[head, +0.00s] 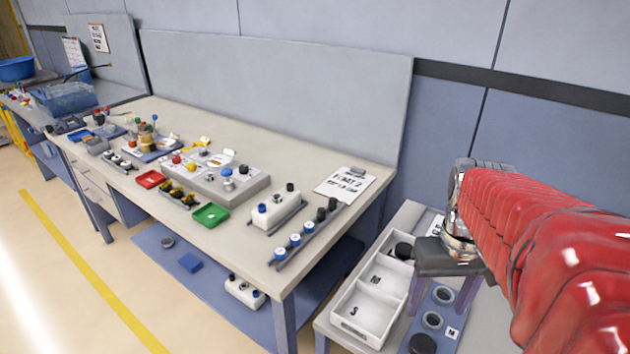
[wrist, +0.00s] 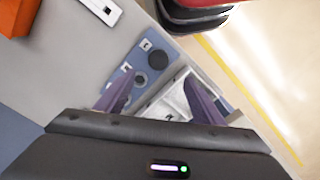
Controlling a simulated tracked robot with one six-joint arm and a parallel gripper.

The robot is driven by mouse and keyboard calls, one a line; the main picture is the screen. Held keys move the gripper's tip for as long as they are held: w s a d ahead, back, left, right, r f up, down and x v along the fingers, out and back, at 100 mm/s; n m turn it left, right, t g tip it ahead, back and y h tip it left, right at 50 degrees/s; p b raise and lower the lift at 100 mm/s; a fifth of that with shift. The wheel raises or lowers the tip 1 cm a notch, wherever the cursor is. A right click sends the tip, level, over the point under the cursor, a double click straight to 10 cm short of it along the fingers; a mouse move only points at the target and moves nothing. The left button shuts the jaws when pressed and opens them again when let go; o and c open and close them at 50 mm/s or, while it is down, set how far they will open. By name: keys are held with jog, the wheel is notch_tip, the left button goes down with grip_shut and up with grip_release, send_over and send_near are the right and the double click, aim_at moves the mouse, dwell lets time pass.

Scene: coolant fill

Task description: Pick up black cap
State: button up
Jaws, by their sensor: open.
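A black cap (head: 422,344) sits at the near end of a blue plate (head: 447,297) that has round sockets and a label M. The cap also shows in the wrist view (wrist: 157,60), on the plate beside the grey sockets. Another black cap (head: 403,251) lies in the far part of a white divided tray (head: 343,323) marked M and S. My gripper (head: 441,308) is open and empty above the plate and the tray's right side. In the wrist view its purple fingers (wrist: 158,82) stand apart, with plate and tray below between them.
The long workbench (head: 240,235) to the left carries black and blue-topped caps on a rail (head: 310,236), a white block (head: 277,210), and a green tray (head: 210,215). An orange box (wrist: 16,18) shows in the wrist view. A wall stands behind.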

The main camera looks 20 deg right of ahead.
jog(key=w+a+r+n+t, duration=0.1)
jog(key=a+r+t, duration=0.1)
jog(key=a, duration=0.7)
jog(key=w+a+r+n+t, duration=0.1)
jog(key=a+n+t, duration=0.1)
jog(key=a, duration=0.7)
jog(key=shift+r+n+t, duration=0.3)
jog(key=shift+r+t, duration=0.05)
jog(key=shift+t, duration=0.45)
jog(key=shift+a, duration=0.1)
jog(key=shift+c, duration=0.2)
